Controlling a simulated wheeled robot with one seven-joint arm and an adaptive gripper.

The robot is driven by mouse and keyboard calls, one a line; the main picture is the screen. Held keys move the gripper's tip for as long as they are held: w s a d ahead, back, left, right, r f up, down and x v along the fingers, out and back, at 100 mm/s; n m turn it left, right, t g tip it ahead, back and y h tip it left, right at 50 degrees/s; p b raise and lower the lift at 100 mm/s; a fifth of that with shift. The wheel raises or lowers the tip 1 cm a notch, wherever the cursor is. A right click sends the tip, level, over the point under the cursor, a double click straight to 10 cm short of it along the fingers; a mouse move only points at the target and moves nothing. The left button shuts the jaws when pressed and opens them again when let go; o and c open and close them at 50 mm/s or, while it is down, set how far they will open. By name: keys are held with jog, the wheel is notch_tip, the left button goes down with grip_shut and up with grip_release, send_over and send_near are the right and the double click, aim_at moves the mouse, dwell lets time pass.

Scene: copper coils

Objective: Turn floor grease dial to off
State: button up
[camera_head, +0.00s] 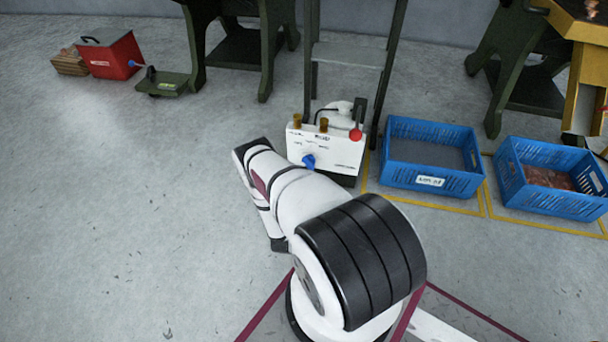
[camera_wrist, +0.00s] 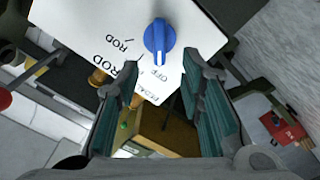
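The blue dial (camera_head: 309,161) is on the front of a white control box (camera_head: 341,152) on the floor. My gripper (camera_wrist: 160,72) is open and empty. Its two fingers reach toward the panel, with the dial just beyond and between the tips, apparently not touching. In the head view my arm hides the fingers.
Blue crates (camera_head: 431,192) and (camera_head: 548,207) stand right of the box. A dark rack (camera_head: 350,55) rises behind it. A red box (camera_head: 112,57) and a green pedal-like unit (camera_head: 165,84) lie far left. The floor (camera_head: 130,200) at left is clear.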

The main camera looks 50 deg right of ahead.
jog(key=shift+v, duration=1.5)
